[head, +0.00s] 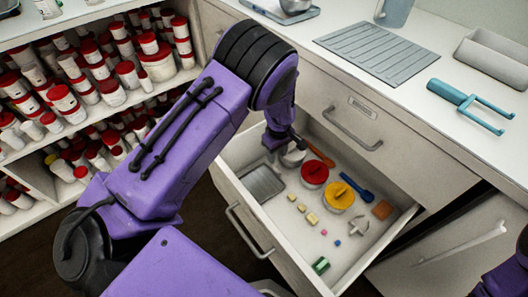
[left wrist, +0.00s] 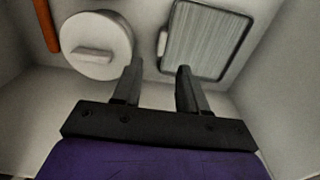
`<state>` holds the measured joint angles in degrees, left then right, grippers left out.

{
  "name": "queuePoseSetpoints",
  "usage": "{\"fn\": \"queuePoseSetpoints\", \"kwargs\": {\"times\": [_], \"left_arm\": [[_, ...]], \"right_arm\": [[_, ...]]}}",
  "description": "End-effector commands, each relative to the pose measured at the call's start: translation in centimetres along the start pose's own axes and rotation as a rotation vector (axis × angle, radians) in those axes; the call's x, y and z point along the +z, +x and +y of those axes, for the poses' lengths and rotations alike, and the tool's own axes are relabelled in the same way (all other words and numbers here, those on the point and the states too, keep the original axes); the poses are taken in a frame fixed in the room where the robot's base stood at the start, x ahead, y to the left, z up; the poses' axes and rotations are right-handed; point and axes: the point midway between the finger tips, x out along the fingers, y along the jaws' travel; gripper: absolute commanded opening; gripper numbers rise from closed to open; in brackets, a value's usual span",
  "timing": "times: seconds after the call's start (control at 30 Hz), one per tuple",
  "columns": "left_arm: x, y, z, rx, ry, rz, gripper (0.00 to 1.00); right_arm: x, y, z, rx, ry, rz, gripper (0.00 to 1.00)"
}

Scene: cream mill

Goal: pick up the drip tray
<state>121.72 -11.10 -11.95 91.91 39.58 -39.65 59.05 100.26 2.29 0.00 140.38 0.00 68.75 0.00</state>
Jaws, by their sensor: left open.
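The drip tray, a small grey rectangular tray with a ribbed face and dark rim (head: 262,183), lies in the open drawer near its left end. The left wrist view shows it beyond the fingertips (left wrist: 207,40), with a small pale tab on its left edge. My left gripper (left wrist: 160,68) is open and empty. Its tips point at the gap between the tray and a round white lid, with the tab between them in the picture. In the head view the left gripper (head: 283,142) is over the drawer's back left, partly hidden by my arm. My right gripper is out of frame.
The open drawer (head: 222,173) also holds a white round lid (left wrist: 97,45), red lid (head: 314,172), yellow lid (head: 338,194), blue spoon (head: 358,187) and small blocks. Its walls stand close around the gripper. A ribbed grey mat (head: 375,52) lies on the counter. Shelves of jars stand left.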

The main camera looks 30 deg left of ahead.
Motion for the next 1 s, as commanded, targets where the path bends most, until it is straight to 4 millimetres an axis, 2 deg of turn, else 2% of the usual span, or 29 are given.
{"fn": "queuePoseSetpoints", "kwargs": {"times": [0.03,0.17,0.4,0.5,0.7,0.73,0.83,0.87,1.0], "left_arm": [[0.0,1.0,0.0,-0.002,0.0,0.0,0.42],[0.1,2.4,0.0,0.0,-0.001,0.0,0.42],[0.7,6.5,-0.2,-0.001,-0.001,0.0,0.42],[0.6,7.3,-0.1,0.001,-0.001,0.001,0.42],[0.6,7.3,-0.1,0.001,-0.001,0.001,0.42],[0.6,7.3,-0.1,0.001,-0.001,0.0,0.36],[0.6,7.3,-0.1,0.001,-0.001,0.0,0.03],[0.6,7.3,-0.1,0.001,-0.001,0.0,0.0],[0.6,7.2,-0.1,0.001,-0.001,0.001,0.0]], "right_arm": [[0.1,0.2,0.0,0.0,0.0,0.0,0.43],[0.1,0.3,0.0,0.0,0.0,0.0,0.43],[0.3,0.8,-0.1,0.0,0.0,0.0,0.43],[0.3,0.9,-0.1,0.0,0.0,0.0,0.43],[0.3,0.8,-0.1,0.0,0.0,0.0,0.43],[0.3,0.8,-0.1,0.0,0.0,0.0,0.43],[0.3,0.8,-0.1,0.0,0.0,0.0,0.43],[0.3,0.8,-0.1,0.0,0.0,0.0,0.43],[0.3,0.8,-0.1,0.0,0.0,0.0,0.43]]}}
